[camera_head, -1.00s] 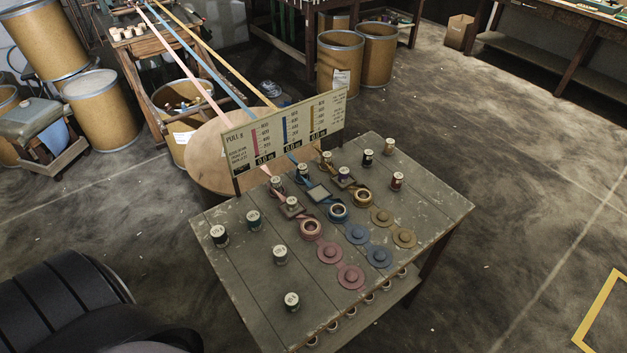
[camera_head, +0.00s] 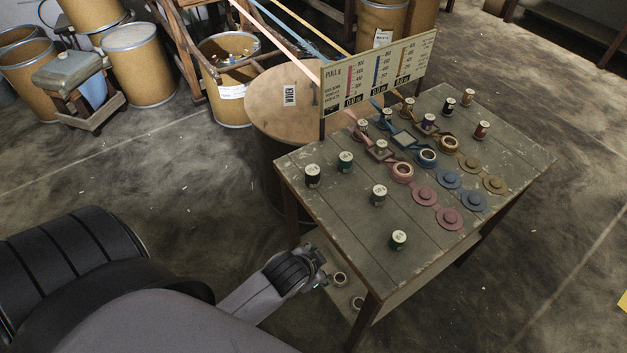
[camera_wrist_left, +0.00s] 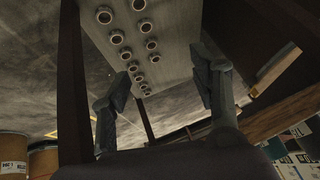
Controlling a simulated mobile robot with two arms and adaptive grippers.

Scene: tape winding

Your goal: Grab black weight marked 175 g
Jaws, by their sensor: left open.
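Several small cylindrical weights with pale tops stand upright on the table. A black one (camera_head: 312,176) stands near the left corner, and another black one (camera_head: 467,97) stands near the far right edge. Their markings are too small to read, so I cannot tell which is 175 g. My left gripper (camera_head: 319,270) is low beside the table's near left side, below the tabletop and apart from the weights. In the left wrist view its two fingers (camera_wrist_left: 165,85) are spread with nothing between them. My right gripper is not in view.
The worn table (camera_head: 335,215) also bears tape rolls (camera_head: 402,170) and coloured discs (camera_head: 450,218). A scale board (camera_head: 378,75) stands at its back edge. More rolls (camera_head: 340,279) sit on a lower shelf. Barrels (camera_head: 138,65) stand at the back left.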

